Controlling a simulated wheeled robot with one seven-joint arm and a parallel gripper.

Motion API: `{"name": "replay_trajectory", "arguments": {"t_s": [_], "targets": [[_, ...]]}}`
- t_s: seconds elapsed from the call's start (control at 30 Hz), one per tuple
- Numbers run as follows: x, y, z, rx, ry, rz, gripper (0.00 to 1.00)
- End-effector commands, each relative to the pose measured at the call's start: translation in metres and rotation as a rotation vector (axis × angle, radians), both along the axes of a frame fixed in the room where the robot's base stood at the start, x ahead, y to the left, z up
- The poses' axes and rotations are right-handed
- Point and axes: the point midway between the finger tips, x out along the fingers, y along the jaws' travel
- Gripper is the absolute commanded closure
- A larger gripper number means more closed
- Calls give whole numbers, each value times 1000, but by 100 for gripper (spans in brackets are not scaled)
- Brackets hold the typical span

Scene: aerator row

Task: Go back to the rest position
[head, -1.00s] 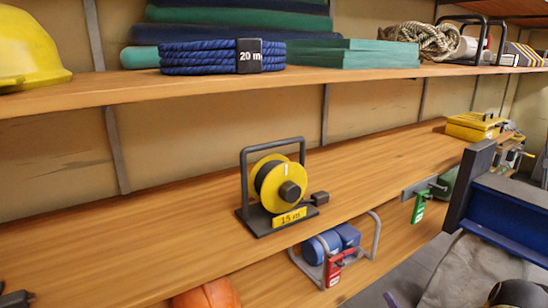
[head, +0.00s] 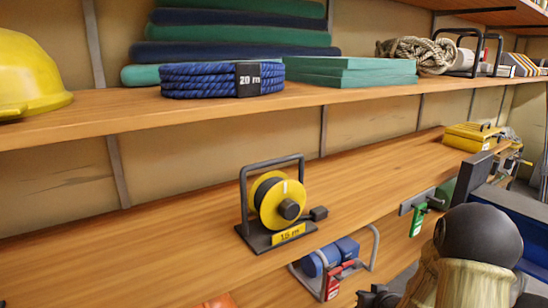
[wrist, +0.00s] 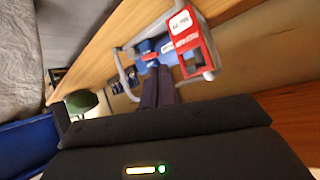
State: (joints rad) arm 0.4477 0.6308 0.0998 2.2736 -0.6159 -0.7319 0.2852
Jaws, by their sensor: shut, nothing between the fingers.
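My gripper (wrist: 158,74) shows in the wrist view as two dark fingers pressed together with nothing between them. Past its tips is a grey tubular frame with a red tag (wrist: 187,40) and blue rolls (wrist: 150,48); whether the fingers touch it I cannot tell, but nothing is held. In the head view part of my arm is at the lower right, and its dark end sits at the bottom edge, to the right of and below the red tag (head: 332,284) and blue rolls (head: 335,255). The fingers themselves are not clear there.
A yellow cable reel (head: 280,203) stands on the middle shelf (head: 120,255). A green tag (head: 417,220) hangs at its front edge. The upper shelf (head: 120,110) holds blue rope (head: 210,80), a yellow helmet (head: 30,75) and mats. A blue bin (head: 505,200) stands right.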

Motion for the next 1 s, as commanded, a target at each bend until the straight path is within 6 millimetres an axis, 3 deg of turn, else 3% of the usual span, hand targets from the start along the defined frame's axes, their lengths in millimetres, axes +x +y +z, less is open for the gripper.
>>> {"name": "replay_trajectory", "arguments": {"t_s": [0.03, 0.17, 0.4, 0.8, 0.87, 1.0], "targets": [[-8, 9, 15, -41, 45, -3, 100], [-38, 23, 35, -122, 179, -30, 100], [-113, 55, 70, -195, 426, -56, 100], [-218, 102, 104, -167, 701, -16, 100], [-227, 106, 112, -161, 725, -9, 100], [-225, 104, 132, -163, 723, -11, 100]]}}
